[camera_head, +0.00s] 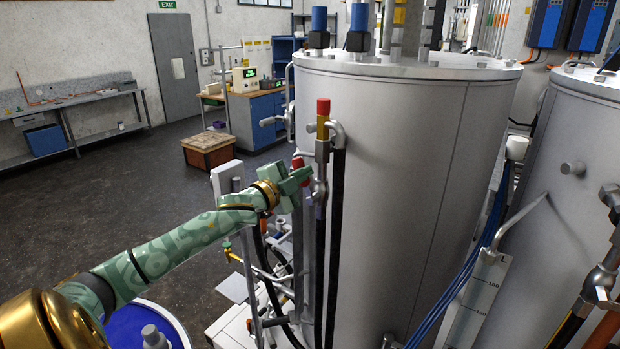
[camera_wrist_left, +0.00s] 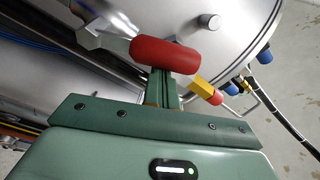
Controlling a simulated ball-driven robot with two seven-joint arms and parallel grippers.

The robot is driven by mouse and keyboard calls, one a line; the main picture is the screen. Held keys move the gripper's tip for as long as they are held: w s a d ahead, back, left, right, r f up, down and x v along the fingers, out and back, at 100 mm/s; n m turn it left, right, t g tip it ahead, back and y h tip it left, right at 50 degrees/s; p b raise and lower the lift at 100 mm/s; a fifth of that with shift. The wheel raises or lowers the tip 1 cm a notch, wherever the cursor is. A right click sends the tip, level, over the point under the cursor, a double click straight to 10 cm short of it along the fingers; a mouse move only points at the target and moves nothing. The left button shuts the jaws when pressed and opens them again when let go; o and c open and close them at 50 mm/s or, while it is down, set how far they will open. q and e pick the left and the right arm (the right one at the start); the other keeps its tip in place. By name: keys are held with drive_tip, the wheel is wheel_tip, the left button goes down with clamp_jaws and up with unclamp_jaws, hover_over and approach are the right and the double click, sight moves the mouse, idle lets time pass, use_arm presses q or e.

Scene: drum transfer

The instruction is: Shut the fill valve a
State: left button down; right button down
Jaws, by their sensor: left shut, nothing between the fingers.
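A valve with a red handle (camera_head: 298,163) sits on the pipework in front of the large steel drum (camera_head: 410,150). In the left wrist view this red handle (camera_wrist_left: 165,55) lies across the picture just beyond the fingertips. My left gripper (camera_head: 299,179) is shut and empty, right beside the handle; I cannot tell whether they touch. Its fingers also show in the left wrist view (camera_wrist_left: 163,88). A second fitting, yellow with a red end (camera_head: 323,118), stands higher up and also shows in the left wrist view (camera_wrist_left: 205,90). No label tells which is fill valve a. My right gripper is out of view.
Dark hoses (camera_head: 336,230) run down the drum's front. A second steel vessel (camera_head: 560,190) stands at the right, with blue cables between. A blue drum (camera_head: 130,325) is low at the left under my arm. The floor (camera_head: 130,205) at the left is mostly clear.

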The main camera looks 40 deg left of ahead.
use_arm(q)
drive_tip(key=a+f+n+y+p, duration=0.2)
drive_tip(key=a+f+n+p, duration=0.3)
drive_tip(key=n, duration=0.9)
drive_tip(key=shift+s+a+f+n+t+y+p, duration=0.3)
drive_tip(key=shift+a+f+y+p, duration=0.15)
drive_tip(key=shift+a, duration=0.4)
drive_tip(key=s+d+f+b, duration=0.1)
drive_tip(key=s+f, duration=0.1)
drive_tip(key=s, duration=1.4)
drive_tip(key=shift+d, duration=0.4)
drive_tip(key=shift+f, duration=0.15)
